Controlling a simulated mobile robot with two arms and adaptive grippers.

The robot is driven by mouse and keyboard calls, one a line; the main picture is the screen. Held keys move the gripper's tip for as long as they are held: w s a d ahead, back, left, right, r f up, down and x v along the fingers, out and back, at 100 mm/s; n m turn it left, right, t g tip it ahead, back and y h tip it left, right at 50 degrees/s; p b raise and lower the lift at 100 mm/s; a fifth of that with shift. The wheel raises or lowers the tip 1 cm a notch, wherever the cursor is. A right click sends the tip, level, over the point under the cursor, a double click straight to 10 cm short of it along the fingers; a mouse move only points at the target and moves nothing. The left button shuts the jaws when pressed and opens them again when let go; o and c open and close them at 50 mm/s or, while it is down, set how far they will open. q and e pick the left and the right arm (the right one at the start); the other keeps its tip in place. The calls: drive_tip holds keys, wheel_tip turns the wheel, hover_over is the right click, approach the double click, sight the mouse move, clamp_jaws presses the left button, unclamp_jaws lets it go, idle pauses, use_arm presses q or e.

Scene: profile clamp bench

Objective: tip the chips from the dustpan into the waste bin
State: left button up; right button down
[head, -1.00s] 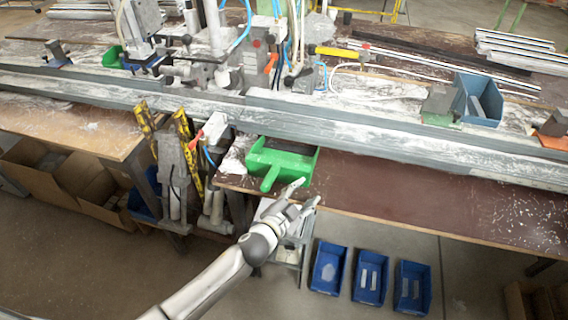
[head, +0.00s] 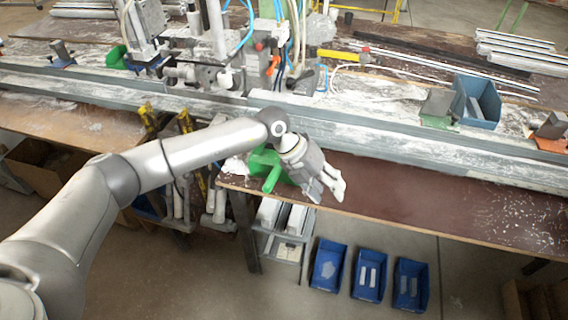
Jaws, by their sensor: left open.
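The green dustpan (head: 256,161) lies on the brown bench top near its front edge, its handle pointing toward me. My left arm and gripper cover much of it, and I cannot see whether chips lie in it. My left gripper (head: 329,196) is open and empty, just right of the dustpan, with its fingers pointing down and toward the front edge. I cannot tell whether it touches the pan. My right gripper is out of view. No container is clearly recognisable as the waste bin.
Blue bins (head: 328,266) stand on the floor below the bench, beside a small rack (head: 287,248). A long grey rail (head: 400,138) runs behind the dustpan. A blue box (head: 488,98) sits at the back right. The bench top to the right (head: 430,200) is mostly clear.

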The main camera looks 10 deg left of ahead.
sight(273, 174)
use_arm(q)
drive_tip(key=w+a+r+y, duration=0.1)
drive_tip(key=a+y, duration=0.1)
drive_tip(key=a, duration=0.3)
drive_tip(key=w+a+r+t+y, duration=0.1)
drive_tip(key=w+a+y, duration=0.1)
drive_tip(key=a, duration=0.3)
drive_tip(key=w+a+r+y, duration=0.1)
drive_tip(key=w+a+y, duration=0.1)
drive_tip(key=a, duration=0.3)
drive_tip(key=shift+a+y, duration=0.15)
drive_tip(key=shift+y, duration=0.35)
drive_tip(key=shift+s, duration=0.1)
drive_tip(key=shift+f, duration=0.7)
drive_tip(key=f+b, duration=0.3)
drive_tip(key=w+f+b, duration=0.1)
drive_tip(key=f+b, duration=0.2)
drive_tip(key=f, duration=0.1)
drive_tip(key=shift+w+f, duration=0.2)
drive_tip(key=shift+f, duration=0.05)
